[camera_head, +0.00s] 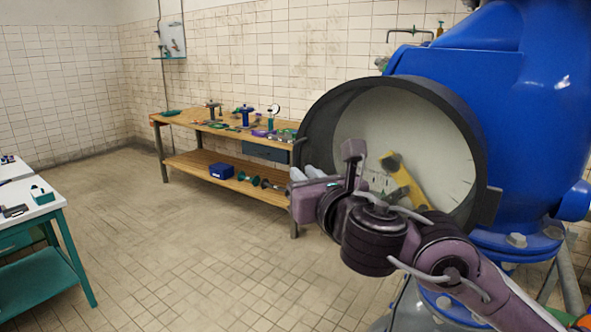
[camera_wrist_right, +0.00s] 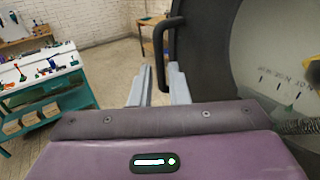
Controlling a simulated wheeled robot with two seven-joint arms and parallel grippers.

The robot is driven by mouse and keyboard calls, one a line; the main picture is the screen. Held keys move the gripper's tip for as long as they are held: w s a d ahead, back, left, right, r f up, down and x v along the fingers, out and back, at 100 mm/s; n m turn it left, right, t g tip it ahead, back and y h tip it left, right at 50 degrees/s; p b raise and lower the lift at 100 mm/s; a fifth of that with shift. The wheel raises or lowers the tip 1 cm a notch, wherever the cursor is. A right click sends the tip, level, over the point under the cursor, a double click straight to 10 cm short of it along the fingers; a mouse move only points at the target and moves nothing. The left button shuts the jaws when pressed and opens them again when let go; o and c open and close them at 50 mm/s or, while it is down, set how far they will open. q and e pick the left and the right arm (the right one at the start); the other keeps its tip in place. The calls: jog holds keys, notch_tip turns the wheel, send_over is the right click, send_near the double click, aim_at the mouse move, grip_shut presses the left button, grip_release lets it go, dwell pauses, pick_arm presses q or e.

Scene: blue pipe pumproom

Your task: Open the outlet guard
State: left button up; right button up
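The outlet guard (camera_head: 318,120) is a large round dark rim on the front of the blue pump body, around a pale face with tick marks and a yellow piece. In the right wrist view its dark edge (camera_wrist_right: 204,50) carries a black bar handle (camera_wrist_right: 159,50). My right gripper (camera_head: 308,174) is at the left edge of the guard, mostly in front of it. In the wrist view its two pale fingers (camera_wrist_right: 160,88) are apart, with the handle's lower end showing between them; contact cannot be told. My left gripper is out of view.
A wooden workbench (camera_head: 215,130) with tools and a lower shelf stands against the tiled wall behind. A teal-legged table (camera_head: 30,212) is at the left. The blue pump (camera_head: 480,75) fills the right side. The tiled floor between is clear.

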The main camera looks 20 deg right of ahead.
jog(key=w, duration=0.5)
jog(key=shift+a, duration=0.2)
grip_shut()
